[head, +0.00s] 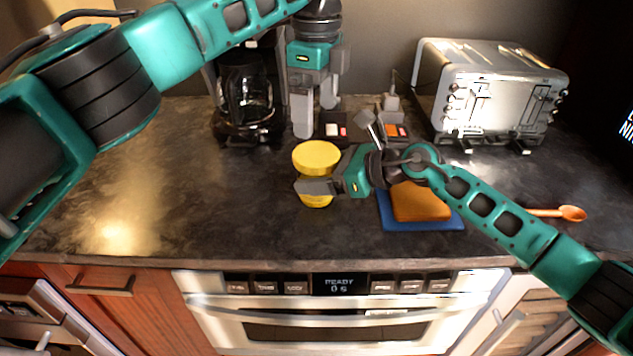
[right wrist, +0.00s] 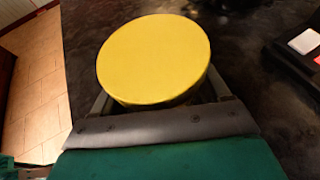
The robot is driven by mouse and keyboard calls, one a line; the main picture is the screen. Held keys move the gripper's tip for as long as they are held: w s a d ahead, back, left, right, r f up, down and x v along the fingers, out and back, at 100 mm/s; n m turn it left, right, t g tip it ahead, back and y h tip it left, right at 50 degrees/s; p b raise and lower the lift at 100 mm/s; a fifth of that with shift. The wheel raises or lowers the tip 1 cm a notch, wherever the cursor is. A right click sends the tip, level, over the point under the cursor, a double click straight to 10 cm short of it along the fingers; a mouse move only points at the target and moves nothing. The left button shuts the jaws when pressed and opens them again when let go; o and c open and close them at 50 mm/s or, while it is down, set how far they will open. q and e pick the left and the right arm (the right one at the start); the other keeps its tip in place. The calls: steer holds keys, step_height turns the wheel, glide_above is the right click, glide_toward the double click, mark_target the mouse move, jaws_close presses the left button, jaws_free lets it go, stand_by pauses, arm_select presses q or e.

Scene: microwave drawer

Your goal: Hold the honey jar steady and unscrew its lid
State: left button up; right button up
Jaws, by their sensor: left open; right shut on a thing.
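The honey jar (head: 315,201) stands upright on the dark counter, with its round yellow lid (head: 316,156) on top. My right gripper (head: 308,187) comes in from the right and is shut on the jar's body below the lid. In the right wrist view the lid (right wrist: 154,60) fills the upper middle, and the jar body beneath it is mostly hidden. My left gripper (head: 316,112) points down behind the jar, near the back of the counter. Its two fingers are apart with nothing between them, and it is clear of the lid.
A coffee maker (head: 246,95) stands at the back left and a silver toaster (head: 490,95) at the back right. Bread (head: 420,201) lies on a blue board (head: 400,222) right of the jar. An orange spoon (head: 570,213) lies farther right. The counter left of the jar is clear.

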mark_target(317, 153)
steer(key=c, duration=0.9)
arm_select(q)
steer(key=shift+m, duration=0.3)
arm_select(e)
steer(key=shift+c, duration=0.7)
arm_select(q)
steer(key=shift+m, duration=0.4)
arm_select(e)
jaws_close()
arm_select(q)
steer(key=m, duration=0.2)
steer(key=shift+r+m, duration=0.1)
steer(key=shift+m, duration=0.3)
steer(key=shift+f, duration=0.2)
step_height(317, 153, down, 8)
steer(key=shift+r, duration=0.2)
